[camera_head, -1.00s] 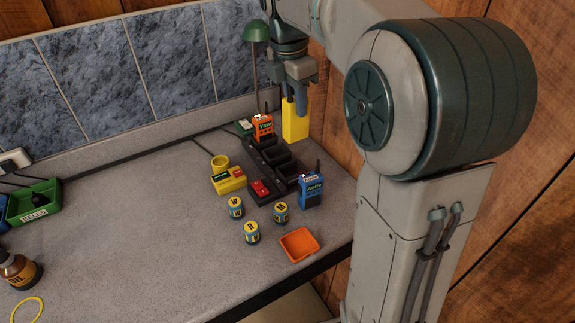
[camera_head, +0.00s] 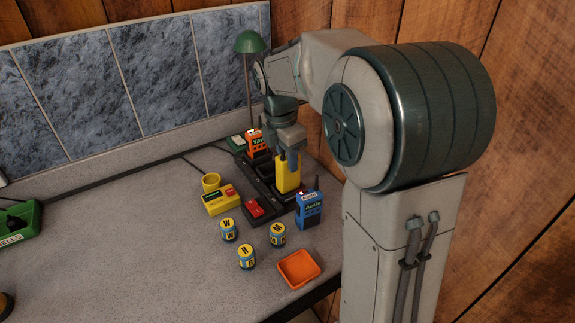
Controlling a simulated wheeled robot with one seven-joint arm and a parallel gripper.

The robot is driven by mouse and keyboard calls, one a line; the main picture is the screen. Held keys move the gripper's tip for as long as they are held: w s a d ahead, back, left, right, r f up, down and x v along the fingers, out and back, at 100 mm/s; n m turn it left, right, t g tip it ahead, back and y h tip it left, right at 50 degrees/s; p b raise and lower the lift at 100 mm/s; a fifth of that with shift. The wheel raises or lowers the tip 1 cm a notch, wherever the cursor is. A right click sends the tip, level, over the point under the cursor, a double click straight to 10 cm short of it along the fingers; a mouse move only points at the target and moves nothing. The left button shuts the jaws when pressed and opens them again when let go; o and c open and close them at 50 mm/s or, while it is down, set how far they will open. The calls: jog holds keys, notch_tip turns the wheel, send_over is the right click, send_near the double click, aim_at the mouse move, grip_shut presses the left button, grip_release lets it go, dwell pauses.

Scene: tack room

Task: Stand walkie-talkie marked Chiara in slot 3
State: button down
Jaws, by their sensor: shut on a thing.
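My gripper (camera_head: 291,153) points down and is shut on a yellow walkie-talkie (camera_head: 288,176), held upright over the black charging rack (camera_head: 266,186). Its lower end is at the rack's near right part; I cannot tell whether it is inside a slot or just above one. No name shows on its visible side. An orange walkie-talkie (camera_head: 256,142) with a name label stands at the rack's far end. A blue walkie-talkie (camera_head: 308,212), labelled what looks like Aoife, stands upright at the rack's near right end. Slot numbers are not readable.
A yellow box (camera_head: 217,205) with a red button and a yellow cup-like ring (camera_head: 211,182) are left of the rack. Several lettered cans, one marked R (camera_head: 246,257), and an orange tray (camera_head: 299,268) lie in front. A green lamp (camera_head: 249,42) stands behind. The counter's left is mostly clear.

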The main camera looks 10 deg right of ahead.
jog(key=shift+f, duration=1.2)
jog(key=shift+f, duration=0.1)
jog(key=c, duration=1.1)
grip_release()
jog(key=shift+f, duration=0.1)
jog(key=shift+o, duration=0.2)
